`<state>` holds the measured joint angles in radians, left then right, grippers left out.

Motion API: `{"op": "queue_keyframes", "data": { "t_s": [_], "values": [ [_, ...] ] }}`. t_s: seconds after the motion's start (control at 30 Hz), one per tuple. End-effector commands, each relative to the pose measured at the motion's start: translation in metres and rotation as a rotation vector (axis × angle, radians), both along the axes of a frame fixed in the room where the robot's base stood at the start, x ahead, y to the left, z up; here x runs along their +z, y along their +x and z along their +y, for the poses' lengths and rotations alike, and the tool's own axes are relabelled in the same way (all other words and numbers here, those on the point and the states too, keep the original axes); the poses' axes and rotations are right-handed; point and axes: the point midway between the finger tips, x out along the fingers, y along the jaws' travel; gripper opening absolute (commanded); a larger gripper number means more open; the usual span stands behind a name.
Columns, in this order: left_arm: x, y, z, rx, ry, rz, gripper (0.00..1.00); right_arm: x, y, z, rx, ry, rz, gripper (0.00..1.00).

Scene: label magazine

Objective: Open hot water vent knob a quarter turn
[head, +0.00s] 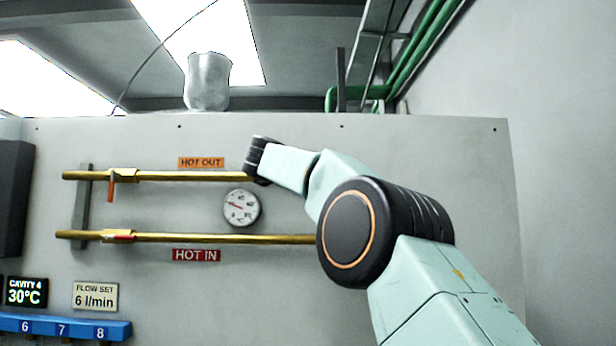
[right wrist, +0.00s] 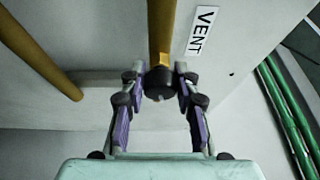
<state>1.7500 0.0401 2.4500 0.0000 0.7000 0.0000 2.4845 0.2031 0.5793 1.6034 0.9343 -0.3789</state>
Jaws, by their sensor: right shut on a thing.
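The vent knob (right wrist: 160,86) is a small black round knob at the end of a brass pipe (right wrist: 161,25), beside a white VENT label (right wrist: 202,31) in the right wrist view. My right gripper (right wrist: 160,73) has its two fingertips on either side of the knob and is shut on it. In the head view my right arm comes in from the lower right and hides the knob and the gripper. My left gripper is in neither view.
In the head view, the HOT OUT pipe (head: 215,176) has an orange handle (head: 111,188) hanging down. The HOT IN pipe (head: 200,238) has a red handle along it. A round gauge (head: 241,208) sits between them. Green pipes (right wrist: 290,120) run right of the gripper.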

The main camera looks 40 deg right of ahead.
Motion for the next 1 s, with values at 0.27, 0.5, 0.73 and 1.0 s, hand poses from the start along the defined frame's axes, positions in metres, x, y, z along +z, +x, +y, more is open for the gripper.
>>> {"op": "queue_keyframes", "data": {
  "t_s": [0.27, 0.5, 0.73, 1.0],
  "values": [
    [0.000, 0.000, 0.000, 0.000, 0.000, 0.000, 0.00, -0.004, 0.000, -0.001, -0.004, 0.005, 0.006, 0.43],
    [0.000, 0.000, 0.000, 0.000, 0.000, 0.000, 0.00, -0.002, 0.000, -0.001, -0.002, 0.003, 0.004, 0.54],
    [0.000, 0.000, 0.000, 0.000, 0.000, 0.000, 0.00, -0.001, 0.000, 0.001, -0.001, 0.002, 0.003, 0.54],
    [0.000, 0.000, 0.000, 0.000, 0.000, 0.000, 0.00, -0.001, -0.009, 0.017, 0.000, 0.003, 0.004, 0.54]
  ]
}}
